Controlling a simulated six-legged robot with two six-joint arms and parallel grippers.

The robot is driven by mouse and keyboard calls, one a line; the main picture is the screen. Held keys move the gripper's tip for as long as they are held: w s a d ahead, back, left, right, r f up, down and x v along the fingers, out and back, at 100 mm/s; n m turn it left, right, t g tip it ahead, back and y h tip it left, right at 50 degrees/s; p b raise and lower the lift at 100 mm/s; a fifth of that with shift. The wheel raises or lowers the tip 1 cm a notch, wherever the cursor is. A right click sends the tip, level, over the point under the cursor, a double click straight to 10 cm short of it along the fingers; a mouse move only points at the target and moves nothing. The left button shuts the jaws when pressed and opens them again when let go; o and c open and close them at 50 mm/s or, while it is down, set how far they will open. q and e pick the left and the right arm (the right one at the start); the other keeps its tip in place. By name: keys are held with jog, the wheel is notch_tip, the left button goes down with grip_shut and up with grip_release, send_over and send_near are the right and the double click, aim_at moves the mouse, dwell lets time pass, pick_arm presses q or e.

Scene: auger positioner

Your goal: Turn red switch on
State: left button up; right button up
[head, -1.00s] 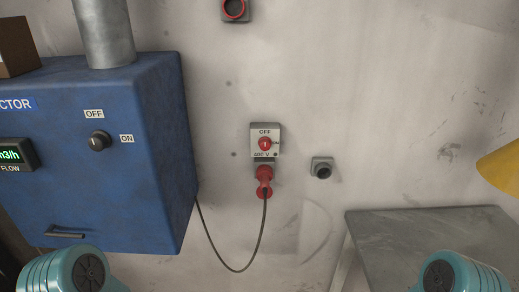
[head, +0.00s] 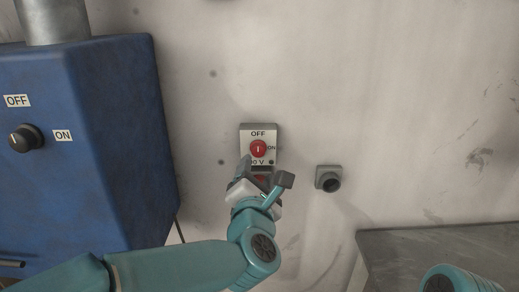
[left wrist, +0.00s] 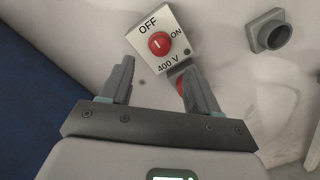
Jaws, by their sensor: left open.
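The red switch (head: 258,148) is a round red knob on a grey wall box labelled OFF at the top, ON at the right and 400 V below. Its white mark points up toward OFF. It also shows in the left wrist view (left wrist: 159,43), beyond the fingertips. My left gripper (head: 266,172) is open and empty, just below the switch and apart from the knob in the left wrist view. The red plug (head: 262,180) under the box is mostly hidden by my gripper. My right gripper is out of view.
A blue cabinet (head: 90,140) with a black OFF/ON knob (head: 26,138) stands at the left. A grey socket (head: 328,178) is on the wall to the right of the switch. A grey table (head: 440,250) is at the lower right.

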aim_at(258, 152)
pick_arm(q)
jog(key=w+p, duration=0.2)
jog(key=w, duration=0.5)
jog(key=shift+w+d+f, duration=0.1)
jog(key=shift+w, duration=0.3)
jog(key=shift+w+p, duration=0.3)
jog(key=shift+w, duration=0.45)
jog(key=shift+w+f, duration=0.15)
jog(key=shift+w, duration=0.3)
jog(key=shift+s, duration=0.2)
jog(key=c, duration=1)
